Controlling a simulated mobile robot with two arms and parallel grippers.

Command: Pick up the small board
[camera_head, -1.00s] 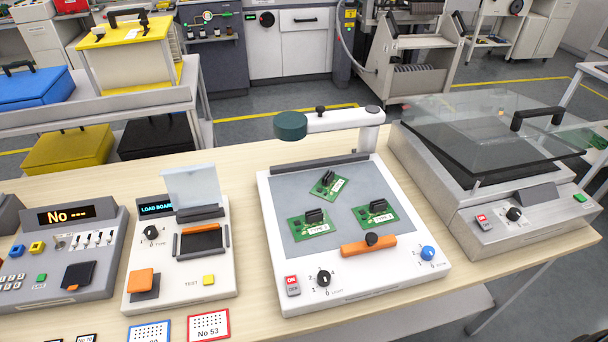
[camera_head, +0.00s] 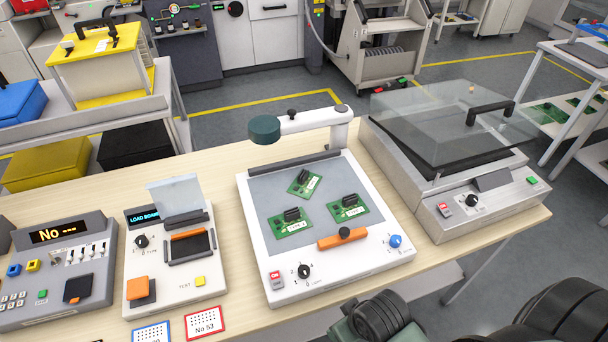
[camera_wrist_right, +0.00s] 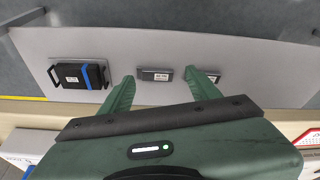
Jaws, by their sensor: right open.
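Three green circuit boards with black connectors and white labels lie on the grey bed of a white station (camera_head: 261,241) in the head view. The back board (camera_head: 304,183) looks the smallest; the others are at front left (camera_head: 291,222) and front right (camera_head: 348,208). My right gripper (camera_wrist_right: 163,88) shows in the right wrist view, its two green fingers apart with nothing between them, above a grey shelf and away from the boards. My right arm shows at the head view's lower right. My left gripper is not in view.
A lamp arm (camera_head: 318,122) with a green head (camera_head: 265,130) overhangs the station's back. An orange bar (camera_head: 330,242) lies in front of the boards. A glass-lidded machine (camera_head: 445,205) stands right, a tester (camera_head: 173,289) left. A black case (camera_wrist_right: 80,74) lies on the grey shelf.

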